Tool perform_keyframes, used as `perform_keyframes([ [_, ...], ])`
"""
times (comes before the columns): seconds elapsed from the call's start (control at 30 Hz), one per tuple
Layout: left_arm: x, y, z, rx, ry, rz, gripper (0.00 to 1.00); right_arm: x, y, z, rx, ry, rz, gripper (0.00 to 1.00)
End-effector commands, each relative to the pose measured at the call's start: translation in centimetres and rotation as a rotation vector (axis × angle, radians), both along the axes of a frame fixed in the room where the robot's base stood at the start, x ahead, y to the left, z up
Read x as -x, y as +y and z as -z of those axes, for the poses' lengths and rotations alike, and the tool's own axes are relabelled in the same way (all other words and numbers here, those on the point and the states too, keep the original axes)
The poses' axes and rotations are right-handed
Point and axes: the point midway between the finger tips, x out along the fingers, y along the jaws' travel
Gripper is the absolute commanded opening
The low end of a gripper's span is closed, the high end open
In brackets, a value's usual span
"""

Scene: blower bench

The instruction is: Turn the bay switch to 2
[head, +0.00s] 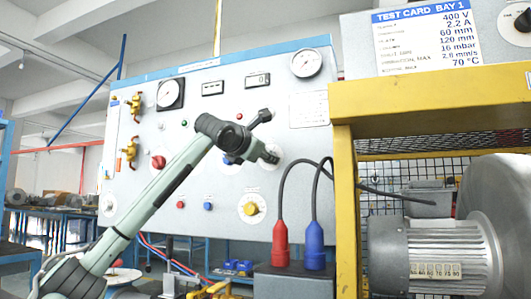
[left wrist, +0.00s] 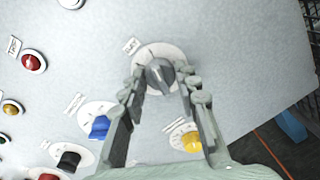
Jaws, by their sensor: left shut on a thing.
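The bay switch appears to be a dark grey knob (left wrist: 160,75) on a round white plate in the left wrist view, with a small label beside it that I cannot read. My left gripper (left wrist: 163,88) has one finger on each side of the knob and is shut on it. In the head view my left gripper (head: 268,155) is at the panel front and hides the knob. The position the knob points to cannot be read. My right gripper is in neither view.
The grey panel (head: 300,190) carries a yellow knob (head: 250,209), a red knob (head: 158,162) and a blue knob (left wrist: 98,127) near the gripper. Red (head: 281,245) and blue (head: 314,247) plugs with black cables stand at lower right. A yellow frame (head: 345,200) and motor (head: 430,255) are right.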

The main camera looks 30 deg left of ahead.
Motion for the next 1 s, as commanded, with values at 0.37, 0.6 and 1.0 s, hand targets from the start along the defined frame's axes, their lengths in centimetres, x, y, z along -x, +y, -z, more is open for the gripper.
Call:
perform_keyframes([
  [0.37,0.03,0.12,-0.12,-0.011,-0.001,-0.002,0.02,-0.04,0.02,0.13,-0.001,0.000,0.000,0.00],
  [0.6,0.02,0.10,-0.09,-0.009,0.000,-0.002,0.52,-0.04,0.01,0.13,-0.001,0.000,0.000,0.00],
  [1.0,0.92,-0.05,-0.09,-0.008,0.000,-0.001,0.52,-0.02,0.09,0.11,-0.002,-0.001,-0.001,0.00],
])
